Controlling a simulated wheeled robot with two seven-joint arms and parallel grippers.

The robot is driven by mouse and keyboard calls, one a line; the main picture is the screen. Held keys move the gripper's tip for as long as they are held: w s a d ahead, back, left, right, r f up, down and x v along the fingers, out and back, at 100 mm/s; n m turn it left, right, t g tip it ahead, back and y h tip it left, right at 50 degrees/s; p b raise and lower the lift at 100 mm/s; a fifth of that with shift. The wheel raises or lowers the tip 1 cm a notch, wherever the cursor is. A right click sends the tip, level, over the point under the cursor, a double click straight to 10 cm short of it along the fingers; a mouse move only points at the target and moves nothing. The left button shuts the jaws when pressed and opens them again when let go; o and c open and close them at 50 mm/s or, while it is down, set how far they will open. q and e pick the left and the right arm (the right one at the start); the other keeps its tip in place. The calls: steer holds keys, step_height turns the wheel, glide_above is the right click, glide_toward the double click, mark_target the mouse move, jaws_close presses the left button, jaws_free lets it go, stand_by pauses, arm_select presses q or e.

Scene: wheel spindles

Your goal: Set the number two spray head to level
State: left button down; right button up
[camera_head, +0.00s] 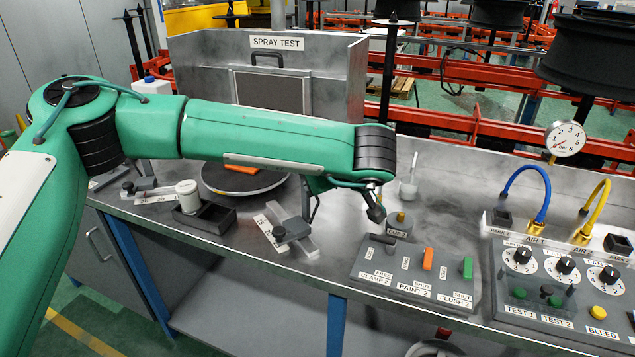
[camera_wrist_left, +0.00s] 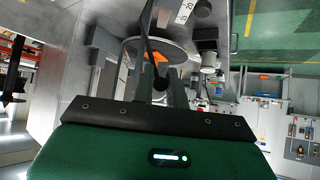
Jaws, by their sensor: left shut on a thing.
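My left arm (camera_head: 260,135) reaches across the bench from the left, its wrist end (camera_head: 375,150) above the area near cup 2 (camera_head: 398,225). The forearm hides most of the gripper in the head view. In the left wrist view my left gripper (camera_wrist_left: 161,84) is shut on a small dark part, which I take to be the number two spray head; its tilt cannot be read. A thin dark post (camera_head: 309,205) stands below the forearm, near a scale slide with a black knob (camera_head: 280,234). My right gripper is not in view.
A round turntable (camera_head: 215,182) with an orange piece (camera_head: 243,169) lies behind the forearm. A white jar (camera_head: 187,190) stands at left. The clamp 2, paint 2 and flush 2 panel (camera_head: 415,278) and the test panel (camera_head: 545,290) are at right. The spray test booth (camera_head: 210,60) stands behind.

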arm_select(q)
steer(key=c, duration=1.4)
jaws_free()
